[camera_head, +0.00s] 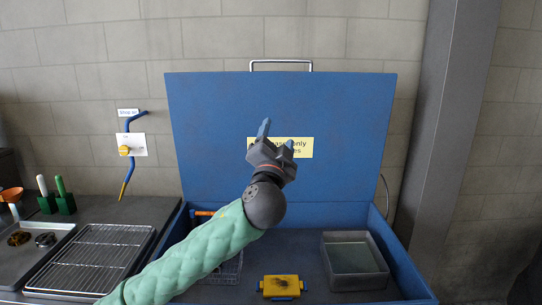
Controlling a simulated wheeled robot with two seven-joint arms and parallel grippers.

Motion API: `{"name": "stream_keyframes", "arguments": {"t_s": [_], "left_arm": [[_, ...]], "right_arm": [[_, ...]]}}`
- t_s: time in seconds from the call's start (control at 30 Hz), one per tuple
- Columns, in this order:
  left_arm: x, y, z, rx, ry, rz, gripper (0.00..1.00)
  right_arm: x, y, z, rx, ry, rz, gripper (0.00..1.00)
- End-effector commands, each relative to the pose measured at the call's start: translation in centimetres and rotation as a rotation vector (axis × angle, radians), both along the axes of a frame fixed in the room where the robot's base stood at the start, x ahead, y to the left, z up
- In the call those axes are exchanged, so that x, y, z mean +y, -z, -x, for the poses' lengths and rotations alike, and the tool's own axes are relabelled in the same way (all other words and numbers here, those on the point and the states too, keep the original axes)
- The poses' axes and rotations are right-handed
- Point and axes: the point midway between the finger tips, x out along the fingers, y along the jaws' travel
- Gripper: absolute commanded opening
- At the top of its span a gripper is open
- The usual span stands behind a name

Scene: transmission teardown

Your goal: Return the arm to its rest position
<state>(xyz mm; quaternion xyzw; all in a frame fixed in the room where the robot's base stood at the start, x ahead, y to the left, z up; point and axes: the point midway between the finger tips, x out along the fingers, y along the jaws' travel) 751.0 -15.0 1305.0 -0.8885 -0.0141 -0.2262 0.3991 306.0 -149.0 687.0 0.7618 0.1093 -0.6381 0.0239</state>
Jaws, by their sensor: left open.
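My left arm comes in from the lower left in a green padded sleeve. Its gripper (277,138) is raised in front of the open blue lid (210,115). The two blue-tipped fingers stand apart, pointing up, with nothing between them. The gripper covers part of a yellow label (303,148) on the lid. My right gripper does not show.
The blue parts washer (405,270) holds a yellow block with blue ends (281,286), a grey tray (353,262) and a wire basket (228,270) partly behind my arm. At left are a wire rack (95,258) and a metal tray (22,262) with small parts. A grey column (440,120) stands at right.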

Motion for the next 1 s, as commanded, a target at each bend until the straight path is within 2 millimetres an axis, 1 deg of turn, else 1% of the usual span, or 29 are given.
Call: {"name": "stream_keyframes", "arguments": {"t_s": [0.03,0.1,0.17,0.2,0.37,0.4,0.47,0.5,0.7,1.0], "left_arm": [[1.2,2.0,0.0,0.091,-0.028,0.033,0.65],[2.7,4.7,0.1,0.211,-0.064,0.065,0.65],[3.8,7.1,0.4,0.31,-0.084,0.09,0.65],[4.5,8.7,0.7,0.374,-0.095,0.104,0.65],[6.7,14.8,2.4,0.604,-0.12,0.16,0.65],[7.2,16.3,3.0,0.657,-0.122,0.174,0.65],[7.8,18.5,3.9,0.732,-0.121,0.195,0.65],[8.2,19.9,4.5,0.781,-0.122,0.212,0.65],[9.8,26.4,8.0,0.985,-0.113,0.291,0.65],[11.7,34.5,13.4,1.191,-0.091,0.408,0.65]], "right_arm": [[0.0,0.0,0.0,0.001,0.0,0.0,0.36],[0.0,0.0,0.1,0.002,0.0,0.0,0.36],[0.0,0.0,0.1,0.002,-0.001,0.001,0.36],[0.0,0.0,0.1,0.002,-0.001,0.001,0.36],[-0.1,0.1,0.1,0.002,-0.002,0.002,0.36],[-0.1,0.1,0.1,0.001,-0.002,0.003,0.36],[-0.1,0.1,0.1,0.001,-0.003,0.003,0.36],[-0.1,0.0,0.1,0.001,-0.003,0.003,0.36],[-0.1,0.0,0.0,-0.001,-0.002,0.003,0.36],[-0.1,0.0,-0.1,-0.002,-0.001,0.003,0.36]]}}
